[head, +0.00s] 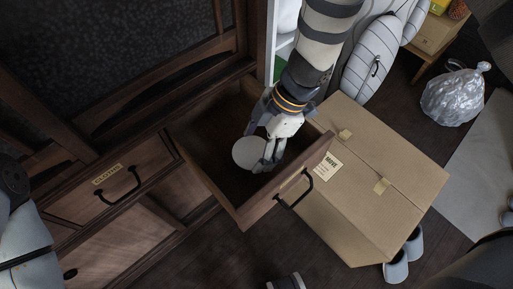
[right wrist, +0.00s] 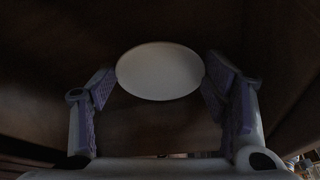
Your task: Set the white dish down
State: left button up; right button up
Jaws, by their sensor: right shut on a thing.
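The white dish (head: 248,153) is a pale round disc inside an open wooden drawer (head: 222,196), in the head view. My right gripper (head: 266,152) reaches down into the drawer from above and is shut on the dish's right edge. In the right wrist view the dish (right wrist: 160,70) shows as a pale oval between the two purple-padded fingers. Dark drawer wood lies around it. I cannot tell whether the dish touches the drawer floor. My left gripper is out of view.
A closed cardboard box (head: 375,185) stands against the drawer's right side. A shut, labelled drawer (head: 110,180) is to the left. Slippers (head: 403,258) and a silver bag (head: 455,95) lie on the floor at right. The open drawer looks otherwise empty.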

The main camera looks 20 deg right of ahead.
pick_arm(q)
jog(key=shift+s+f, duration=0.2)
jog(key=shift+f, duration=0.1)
pick_arm(e)
notch_tip(320, 180, down, 2)
jog(key=shift+f, duration=0.1)
jog(key=shift+s, duration=0.1)
jog(key=shift+f, duration=0.15)
jog(key=o, duration=1.2)
jog(key=shift+c, duration=0.2)
jog(key=shift+r, duration=0.35)
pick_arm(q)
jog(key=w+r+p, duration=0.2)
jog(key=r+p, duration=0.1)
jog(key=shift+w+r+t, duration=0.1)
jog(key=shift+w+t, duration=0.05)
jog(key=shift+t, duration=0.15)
pick_arm(e)
jog(key=v, duration=1.1)
jog(key=shift+r, duration=0.35)
